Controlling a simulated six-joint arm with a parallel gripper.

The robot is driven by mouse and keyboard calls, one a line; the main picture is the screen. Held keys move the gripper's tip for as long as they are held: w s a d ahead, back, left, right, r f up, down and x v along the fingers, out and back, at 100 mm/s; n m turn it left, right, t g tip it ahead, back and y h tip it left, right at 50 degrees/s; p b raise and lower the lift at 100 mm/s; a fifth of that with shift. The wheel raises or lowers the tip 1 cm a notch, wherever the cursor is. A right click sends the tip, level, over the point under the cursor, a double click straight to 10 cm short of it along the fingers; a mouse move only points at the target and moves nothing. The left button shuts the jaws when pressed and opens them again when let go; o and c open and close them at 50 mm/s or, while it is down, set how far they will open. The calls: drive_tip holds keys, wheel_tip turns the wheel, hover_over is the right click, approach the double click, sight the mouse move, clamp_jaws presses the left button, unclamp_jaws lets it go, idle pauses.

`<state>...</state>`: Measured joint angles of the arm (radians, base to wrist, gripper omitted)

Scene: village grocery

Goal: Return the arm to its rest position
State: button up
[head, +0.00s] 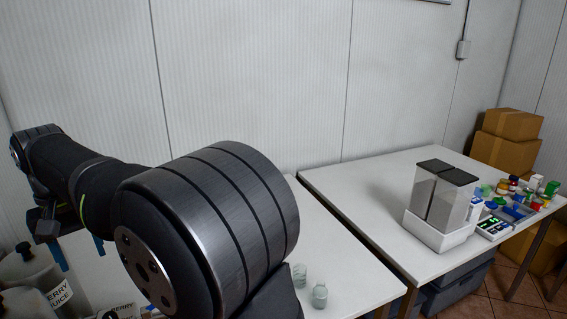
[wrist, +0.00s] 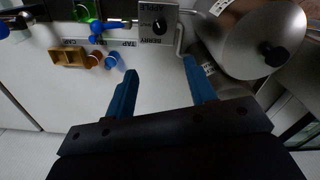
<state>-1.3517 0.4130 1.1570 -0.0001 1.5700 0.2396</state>
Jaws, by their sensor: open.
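My gripper (wrist: 160,67) is open and empty in the wrist view. Its two blue fingers stand apart above a white table, with bare tabletop between them. In the head view my arm reaches across to the left, and the blue fingers (head: 78,250) hang down at its far end, partly hidden behind arm links. A juice container (head: 36,272) stands below and beside the gripper at the lower left. In the wrist view a grey rounded container (wrist: 262,35) with a black knob lies right of the fingers.
In the wrist view, a selector box (wrist: 158,22), a brown holder (wrist: 70,58) and small orange and blue round pieces (wrist: 115,60) lie beyond the fingers. In the head view, clear jars (head: 320,295) stand near the table edge. A twin dispenser (head: 440,205) stands on the right table.

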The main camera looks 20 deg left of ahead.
sight(108, 316)
drive_tip(key=shift+f, duration=0.1)
wheel_tip(108, 316, down, 17)
drive_tip(key=shift+f, duration=0.15)
idle(0.4)
drive_tip(key=shift+f, duration=0.1)
drive_tip(key=shift+n, duration=0.3)
drive_tip(key=n, duration=0.4)
drive_tip(key=shift+n, duration=0.4)
drive_tip(key=n, duration=0.6)
drive_tip(key=shift+r+n, duration=0.3)
drive_tip(key=shift+r, duration=1.15)
idle(0.6)
